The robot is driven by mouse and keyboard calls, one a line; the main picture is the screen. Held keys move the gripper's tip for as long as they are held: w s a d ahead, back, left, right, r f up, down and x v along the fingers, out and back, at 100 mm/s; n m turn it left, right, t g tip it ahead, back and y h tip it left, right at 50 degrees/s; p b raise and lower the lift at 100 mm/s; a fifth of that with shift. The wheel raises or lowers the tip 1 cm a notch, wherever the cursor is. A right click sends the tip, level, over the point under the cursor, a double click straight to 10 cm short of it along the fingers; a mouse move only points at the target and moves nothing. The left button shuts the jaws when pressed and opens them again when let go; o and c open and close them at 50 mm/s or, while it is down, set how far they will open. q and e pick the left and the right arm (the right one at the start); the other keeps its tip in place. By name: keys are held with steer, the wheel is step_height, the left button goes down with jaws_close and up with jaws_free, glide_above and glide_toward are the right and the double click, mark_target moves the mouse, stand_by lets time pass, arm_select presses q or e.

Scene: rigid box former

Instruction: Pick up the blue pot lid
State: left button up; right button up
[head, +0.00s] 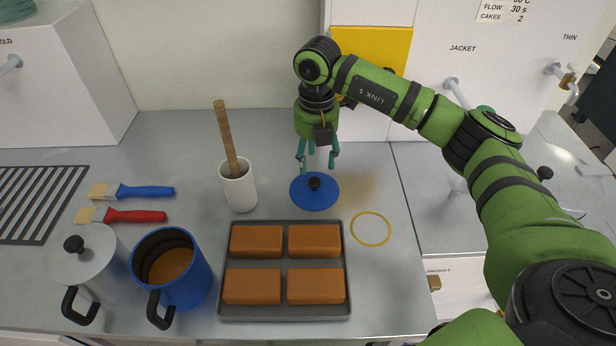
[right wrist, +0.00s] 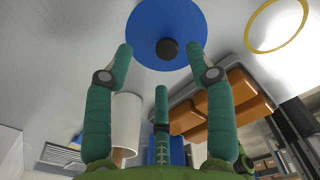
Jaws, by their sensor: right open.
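The blue pot lid (head: 315,200) lies flat on the grey worktop, a round blue disc with a black knob (head: 315,183) in its middle. My right gripper (head: 317,163) is open and empty above the lid, pointing down, its fingers apart over the knob's far side. In the right wrist view the lid (right wrist: 150,30) and its knob (right wrist: 167,48) show beyond the spread fingertips of the gripper (right wrist: 163,60); no finger clearly touches the knob. My left gripper is not in view.
A tray (head: 285,312) of brown blocks lies in front of the lid. A white crock (head: 240,190) with a wooden handle stands to its left. A blue pot (head: 192,285) and a lidded grey pot (head: 97,262) stand front left. A yellow ring (head: 371,242) marks bare worktop at right.

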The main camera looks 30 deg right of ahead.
mark_target(315, 180)
steer(key=shift+s+a+f+p, duration=0.15)
steer(key=shift+s+f+p, duration=0.45)
steer(key=shift+f, duration=0.25)
step_height(315, 180, down, 4)
steer(key=shift+a+r+p, duration=0.15)
steer(key=shift+r+p, duration=0.1)
steer(key=shift+p, duration=0.15)
steer(key=shift+w+f, duration=0.1)
steer(key=shift+f, duration=0.05)
jaws_close()
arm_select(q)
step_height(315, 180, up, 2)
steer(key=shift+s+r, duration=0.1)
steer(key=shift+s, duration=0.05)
